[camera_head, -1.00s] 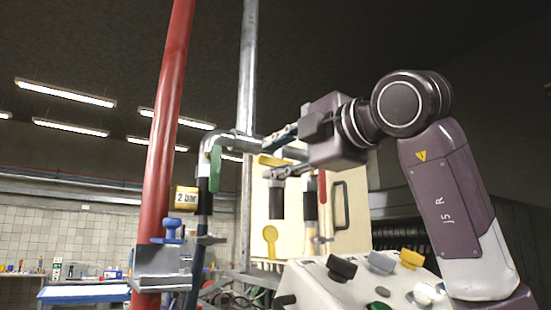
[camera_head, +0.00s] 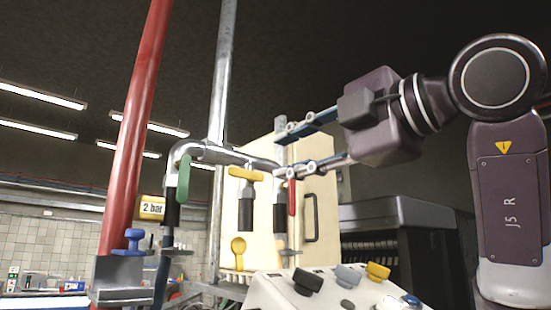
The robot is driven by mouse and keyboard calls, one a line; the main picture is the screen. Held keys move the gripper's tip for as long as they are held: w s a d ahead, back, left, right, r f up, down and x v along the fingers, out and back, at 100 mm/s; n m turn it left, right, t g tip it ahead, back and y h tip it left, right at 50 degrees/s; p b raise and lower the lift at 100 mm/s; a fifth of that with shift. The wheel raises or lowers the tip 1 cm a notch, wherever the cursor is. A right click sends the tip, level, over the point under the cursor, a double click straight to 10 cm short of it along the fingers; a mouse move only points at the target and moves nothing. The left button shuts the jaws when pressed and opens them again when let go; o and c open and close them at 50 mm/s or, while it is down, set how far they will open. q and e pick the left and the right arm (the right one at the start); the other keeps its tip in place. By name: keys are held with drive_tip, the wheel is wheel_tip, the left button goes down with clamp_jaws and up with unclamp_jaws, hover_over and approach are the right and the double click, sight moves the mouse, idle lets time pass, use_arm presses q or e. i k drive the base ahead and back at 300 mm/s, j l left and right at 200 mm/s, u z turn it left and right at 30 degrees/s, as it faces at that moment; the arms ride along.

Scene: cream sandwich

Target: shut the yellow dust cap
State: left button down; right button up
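The yellow dust cap (camera_head: 238,247) looks like a round disc with a narrow lower part. It hangs low beside and below the black-sleeved middle outlet (camera_head: 246,213), apart from that outlet's lower end. A yellow lever handle (camera_head: 245,174) lies crosswise at the top of the same outlet. My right gripper (camera_head: 280,151) is open and empty, pointing left. Its two fingers are spread one above the other, up and to the right of the cap, near the right-hand outlet with the red lever (camera_head: 292,197). My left gripper is not in view.
A metal pipe carries a green lever (camera_head: 183,178) at left. A red pipe (camera_head: 130,140) and a grey upright pipe (camera_head: 222,80) stand left of my gripper. A cream panel (camera_head: 322,200) is behind. A white console (camera_head: 270,290) with coloured knobs stands below.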

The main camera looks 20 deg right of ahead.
sight(239, 246)
drive_tip(key=k+j, duration=0.3)
drive_tip(key=k, duration=0.15)
drive_tip(key=k+j, duration=0.25)
drive_tip(key=k, duration=0.25)
